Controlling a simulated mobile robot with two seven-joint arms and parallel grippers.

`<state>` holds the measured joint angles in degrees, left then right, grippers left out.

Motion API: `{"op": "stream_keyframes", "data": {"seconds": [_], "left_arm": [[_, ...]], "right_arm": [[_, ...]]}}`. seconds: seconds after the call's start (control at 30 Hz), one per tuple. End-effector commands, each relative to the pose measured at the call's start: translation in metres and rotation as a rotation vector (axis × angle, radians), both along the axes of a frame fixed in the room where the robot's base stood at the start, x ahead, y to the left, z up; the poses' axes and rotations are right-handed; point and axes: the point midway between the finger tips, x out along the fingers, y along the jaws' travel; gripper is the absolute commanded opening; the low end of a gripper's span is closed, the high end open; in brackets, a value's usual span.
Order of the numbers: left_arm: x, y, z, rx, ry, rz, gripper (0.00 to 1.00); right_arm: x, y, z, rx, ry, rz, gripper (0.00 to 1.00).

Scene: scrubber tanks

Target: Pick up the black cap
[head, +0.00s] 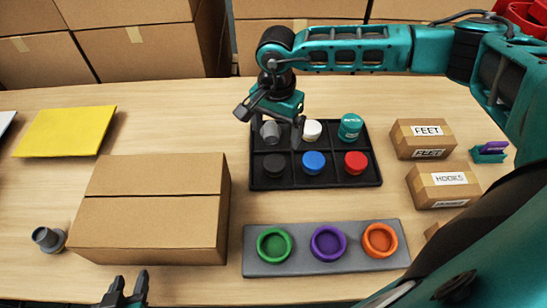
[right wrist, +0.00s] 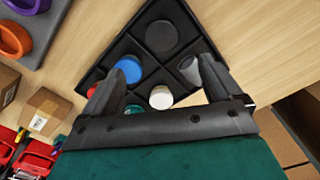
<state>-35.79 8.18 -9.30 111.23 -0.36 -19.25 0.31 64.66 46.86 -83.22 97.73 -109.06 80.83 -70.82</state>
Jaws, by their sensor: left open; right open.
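The black cap (head: 273,165) sits in the front left compartment of a black divided tray (head: 327,186). It also shows in the right wrist view (right wrist: 162,38) as a dark disc in a corner compartment, beyond the fingertips. My right gripper (head: 271,123) is open and empty above the back left part of the tray. Its two spread fingers show in the right wrist view (right wrist: 160,78), with the cap apart from them. My left gripper (head: 125,288) is open and empty at the bottom edge, in front of a large cardboard box (head: 150,228).
The tray also holds a grey fitting (head: 270,131), a white cap (head: 312,130), a teal cap (head: 350,127), a blue cap (head: 314,162) and a red cap (head: 355,162). A grey plate (head: 290,268) with coloured rings lies in front. Small boxes (head: 443,185) stand right.

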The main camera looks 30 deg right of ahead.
Motion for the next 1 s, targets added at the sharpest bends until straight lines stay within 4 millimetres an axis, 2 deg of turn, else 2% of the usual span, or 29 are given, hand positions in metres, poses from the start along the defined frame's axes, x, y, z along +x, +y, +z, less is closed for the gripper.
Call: {"op": "stream_keyframes", "data": {"seconds": [0.1, 0.3, 0.57, 0.8, 1.0], "left_arm": [[-0.001, 0.000, -0.001, 0.000, 0.003, -0.001, 0.43], [-0.003, 0.000, -0.004, 0.000, 0.008, -0.001, 0.43], [-0.003, 0.000, -0.003, 0.000, 0.008, -0.001, 0.43], [-0.003, 0.000, -0.004, 0.000, 0.007, -0.001, 0.43], [-0.001, 0.000, -0.003, 0.000, 0.003, -0.001, 0.43]], "right_arm": [[-0.002, 0.001, -0.024, 0.000, 0.006, 0.001, 0.92], [-0.001, 0.002, -0.058, 0.003, 0.005, -0.001, 0.92], [0.000, 0.002, -0.079, 0.004, 0.004, -0.001, 0.92], [0.002, 0.003, -0.115, 0.004, 0.005, -0.001, 0.92], [0.003, 0.003, -0.122, 0.006, 0.002, -0.001, 0.92]]}}
